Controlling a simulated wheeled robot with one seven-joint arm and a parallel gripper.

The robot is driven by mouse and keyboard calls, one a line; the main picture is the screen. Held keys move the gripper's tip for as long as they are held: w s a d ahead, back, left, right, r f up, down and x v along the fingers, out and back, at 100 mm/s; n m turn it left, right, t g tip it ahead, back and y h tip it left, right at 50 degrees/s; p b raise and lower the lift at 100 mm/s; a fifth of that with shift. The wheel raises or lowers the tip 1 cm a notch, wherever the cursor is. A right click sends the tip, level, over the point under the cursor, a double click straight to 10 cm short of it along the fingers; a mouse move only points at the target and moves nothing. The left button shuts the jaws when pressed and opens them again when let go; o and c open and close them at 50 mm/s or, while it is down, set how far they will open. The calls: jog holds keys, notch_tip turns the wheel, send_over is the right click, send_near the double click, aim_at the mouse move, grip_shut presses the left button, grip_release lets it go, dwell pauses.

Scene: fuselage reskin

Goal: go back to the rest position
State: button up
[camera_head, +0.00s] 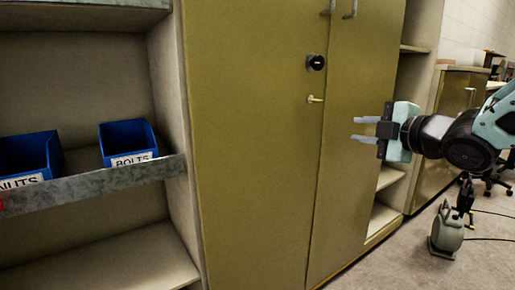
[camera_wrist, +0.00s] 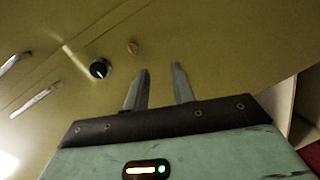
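My gripper (camera_head: 366,129) is at the right in the head view, in front of the yellow-green cabinet (camera_head: 255,150). Its two fingers point left and stand apart with nothing between them. In the wrist view my gripper (camera_wrist: 160,86) shows the same two separated fingers against the cabinet face (camera_wrist: 220,50). Both cabinet doors look shut. A black knob (camera_head: 316,62) and a brass key or handle (camera_head: 315,99) are on the door, left of my gripper and apart from it. The black knob also shows in the wrist view (camera_wrist: 99,69).
A shelf (camera_head: 100,183) at left holds a blue BOLTS bin (camera_head: 128,140) and a blue NUTS bin (camera_head: 27,158). Open shelving (camera_head: 386,178) stands right of the cabinet. A grey-green canister (camera_head: 446,232) stands on the floor (camera_head: 400,268) at right, with cables behind it.

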jog(key=s+a+f+m+g+h, duration=0.4)
jog(key=s+a+f+m+g, duration=0.35)
jog(key=s+a+f, duration=0.4)
jog(key=s+f+m+g+h, duration=0.1)
jog(key=s+f+m+g, duration=0.2)
jog(key=s, duration=0.7)
jog(key=s+f+m+g+h, duration=0.15)
jog(key=s+f+g, duration=0.25)
jog(key=s, duration=0.6)
notch_tip(320, 180, up, 32)
jog(key=p, duration=3.2)
jog(key=shift+s+a+f+m, duration=0.15)
jog(key=shift+s+f+m, duration=0.05)
jog(key=shift+s+m, duration=0.15)
